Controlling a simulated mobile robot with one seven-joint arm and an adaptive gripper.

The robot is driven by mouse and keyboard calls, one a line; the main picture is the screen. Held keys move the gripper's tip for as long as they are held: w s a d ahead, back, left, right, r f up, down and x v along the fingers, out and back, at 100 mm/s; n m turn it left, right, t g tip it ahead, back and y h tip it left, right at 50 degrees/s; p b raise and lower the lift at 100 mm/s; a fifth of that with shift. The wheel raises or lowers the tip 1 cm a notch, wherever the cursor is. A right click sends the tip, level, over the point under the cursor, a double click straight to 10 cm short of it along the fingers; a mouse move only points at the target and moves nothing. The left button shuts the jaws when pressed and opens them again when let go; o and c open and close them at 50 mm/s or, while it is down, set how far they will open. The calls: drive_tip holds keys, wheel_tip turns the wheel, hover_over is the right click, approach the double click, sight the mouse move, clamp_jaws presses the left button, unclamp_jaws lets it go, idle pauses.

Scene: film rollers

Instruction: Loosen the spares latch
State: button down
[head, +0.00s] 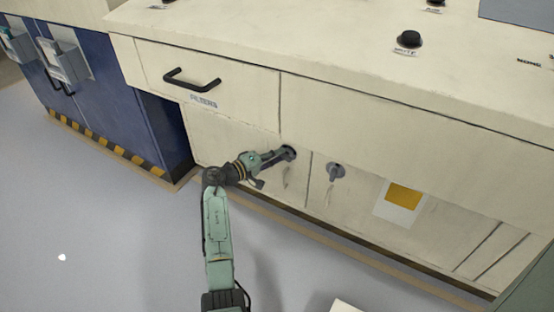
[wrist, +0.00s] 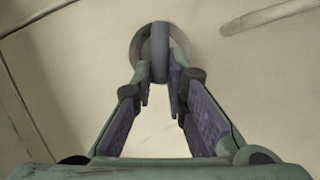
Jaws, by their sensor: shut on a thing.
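My gripper (head: 277,157) reaches the lower front of the cream cabinet, and its fingers are shut on a grey turn latch (wrist: 159,48). In the wrist view the latch handle stands upright on a round base plate, between the fingertips (wrist: 160,74). In the head view my gripper hides most of this latch. I cannot read any label that says which latch is the spares one.
A drawer with a black handle (head: 192,84) and a "FILTERS" label is above left. Black knobs (head: 408,40) stand on the countertop. A yellow-and-white card (head: 401,200) is on the lower front at right. A blue cabinet (head: 110,95) stands left. The floor at left is mostly clear.

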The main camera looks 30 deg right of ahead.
drive_tip(key=shift+w+f+n+h+b, duration=0.1)
drive_tip(key=shift+f+n+h+b, duration=0.25)
drive_tip(key=shift+n+b, duration=0.5)
drive_tip(key=shift+n, duration=0.25)
drive_tip(key=c, duration=1.6)
unclamp_jaws()
drive_tip(key=shift+a, duration=0.1)
drive_tip(key=s+a, duration=0.1)
drive_tip(key=a, duration=1)
drive_tip(key=shift+s+a+r, duration=0.3)
drive_tip(key=shift+s+a, duration=0.05)
drive_tip(key=shift+a, duration=0.05)
